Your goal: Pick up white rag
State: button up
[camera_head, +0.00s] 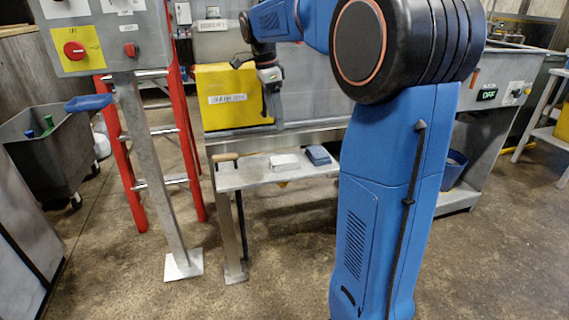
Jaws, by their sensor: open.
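A small white rag (285,162) lies flat on a narrow grey metal shelf (250,179), in the middle of the view. A blue folded cloth or block (318,155) lies just to its right. My gripper (267,108) is at the end of my blue arm, above and slightly left of the rag, clear of it. It points down in front of a yellow panel (222,96). Its jaws are open and look empty. The fingertips are small and dark here. The rag is in full view.
A wooden-handled tool (232,156) lies on the shelf's left end. A red ladder (122,150) and a post-mounted control box with a red knob (105,38) stand left. A grey wheeled bin (45,150) is far left. The concrete floor before the shelf is clear.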

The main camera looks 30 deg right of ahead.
send_over(284, 159)
jog(key=a, duration=0.1)
jog(key=f, duration=1)
jog(key=shift+w, duration=0.3)
jog(key=shift+s+d+f, duration=0.1)
jog(key=shift+d+f, duration=0.05)
jog(key=shift+f, duration=0.75)
jog(key=shift+s+d+f, duration=0.1)
jog(key=shift+d+f, duration=0.05)
jog(key=shift+f, duration=0.75)
jog(key=shift+s+d+f, duration=0.1)
jog(key=shift+d+f, duration=0.05)
jog(key=shift+f, duration=0.75)
jog(key=c, duration=1.2)
notch_tip(284, 159, up, 10)
jog(key=shift+r, duration=0.1)
jog(key=shift+o, duration=0.8)
